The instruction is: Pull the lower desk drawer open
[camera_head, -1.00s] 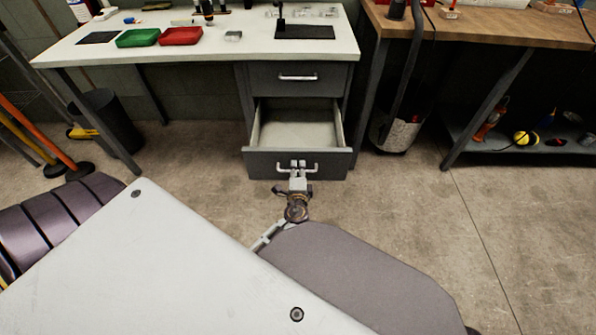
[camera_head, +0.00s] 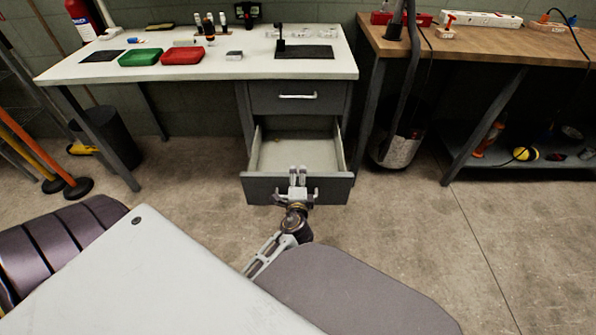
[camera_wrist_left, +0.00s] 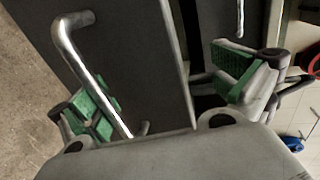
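The lower desk drawer (camera_head: 262,188) is dark grey and stands pulled out, its pale, empty-looking inside (camera_head: 298,155) showing. Its metal bar handle shows in the left wrist view (camera_wrist_left: 88,68). My left gripper (camera_head: 297,174) is at the middle of the drawer front, its fingertips reaching the front's top edge. In the left wrist view my left gripper (camera_wrist_left: 165,95) has its green-padded fingers wide apart. The handle and the drawer front's edge lie between them, with the handle close to the left finger. Whether that finger touches the handle is unclear. My right gripper is not in view.
The upper drawer (camera_head: 297,97) is shut. The white desk top (camera_head: 220,68) holds a green tray (camera_head: 140,57) and a red tray (camera_head: 182,55). A black bin (camera_head: 112,135) stands at the left, a wooden workbench (camera_head: 480,42) at the right. The floor beside the drawer is clear.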

